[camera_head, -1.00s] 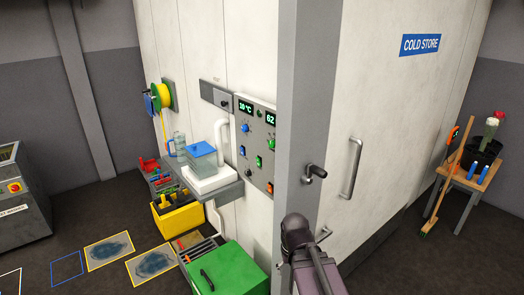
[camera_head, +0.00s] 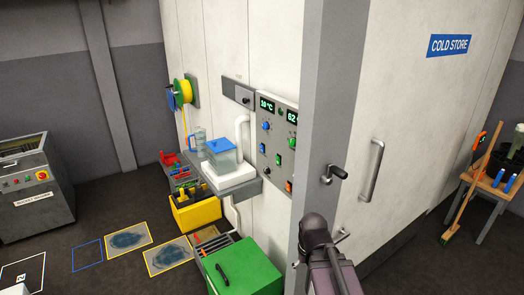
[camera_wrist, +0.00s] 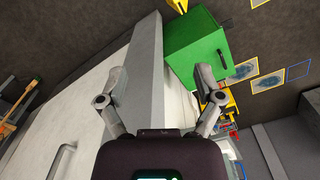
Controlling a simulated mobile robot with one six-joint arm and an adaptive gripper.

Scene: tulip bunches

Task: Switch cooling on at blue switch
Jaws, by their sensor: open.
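The control panel (camera_head: 273,170) is on the white cold-store wall, left of the grey corner post. It has a lit "10 °C" display and a second one that is partly cut off by the post. A small blue switch (camera_head: 262,148) is at the panel's left, below a blue knob (camera_head: 266,125). Its on or off position is too small to tell. My gripper (camera_wrist: 160,80) is open and empty in the wrist view. In the head view my arm end is low, right of and below the panel, apart from it. The wrist view does not clearly show the panel.
The grey post (camera_head: 325,110) stands between the panel and the door side, with a black handle (camera_head: 335,173). A green box (camera_head: 243,268) is below the panel. A shelf (camera_head: 240,197) with a blue-lidded tank (camera_head: 221,152) juts out left of it.

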